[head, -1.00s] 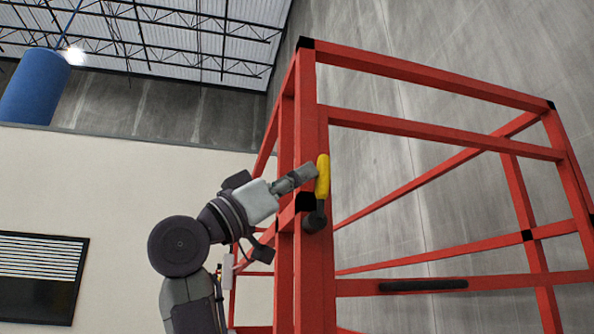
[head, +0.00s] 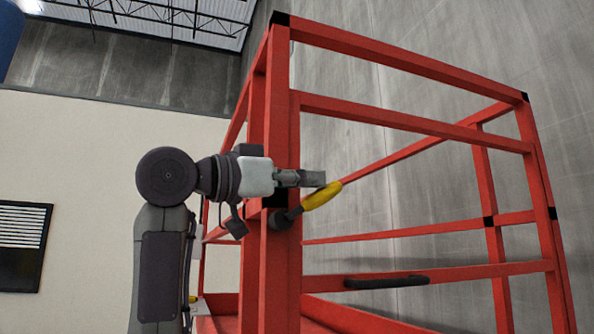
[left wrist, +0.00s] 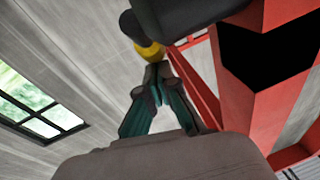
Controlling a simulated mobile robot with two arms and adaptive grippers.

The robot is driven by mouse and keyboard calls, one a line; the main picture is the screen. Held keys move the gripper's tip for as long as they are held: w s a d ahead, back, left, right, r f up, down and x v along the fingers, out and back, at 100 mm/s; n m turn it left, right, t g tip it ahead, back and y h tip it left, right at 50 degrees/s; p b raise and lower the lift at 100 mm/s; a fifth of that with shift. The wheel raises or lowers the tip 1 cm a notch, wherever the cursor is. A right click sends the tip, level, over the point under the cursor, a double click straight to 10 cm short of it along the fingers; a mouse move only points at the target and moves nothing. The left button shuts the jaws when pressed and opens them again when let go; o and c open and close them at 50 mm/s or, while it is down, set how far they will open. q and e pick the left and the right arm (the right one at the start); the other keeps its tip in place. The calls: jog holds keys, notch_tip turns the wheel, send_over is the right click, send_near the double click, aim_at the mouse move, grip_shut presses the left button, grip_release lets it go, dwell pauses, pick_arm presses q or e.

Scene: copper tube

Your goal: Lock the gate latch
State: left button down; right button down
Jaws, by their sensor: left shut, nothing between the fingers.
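The gate latch handle (head: 321,195) has a yellow grip and a dark pivot end on the red gate post (head: 281,100). It slants up to the right from the pivot. My left gripper (head: 318,179) is shut and empty, pointing right across the post. Its tips are just above the yellow grip, touching or nearly touching it. In the left wrist view, the shut fingertips (left wrist: 157,68) are close to the yellow grip (left wrist: 150,50), and a dark part of the latch covers some of it. My right gripper is not in view.
The red gate frame (head: 410,127) extends right, with a black handle (head: 387,282) on a lower rail. A black patch (head: 276,198) marks the post behind the latch. A grey wall (head: 400,50) stands behind. Open space lies between the rails.

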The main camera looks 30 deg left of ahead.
aim_at(316, 196)
pick_arm(q)
jog(key=shift+w+d+f, duration=0.5)
jog(key=shift+f, duration=0.1)
jog(key=shift+w+d+f+b, duration=0.35)
jog(key=shift+w+f+b, duration=0.1)
jog(key=shift+f, duration=0.25)
dwell(0.4)
dwell(1.8)
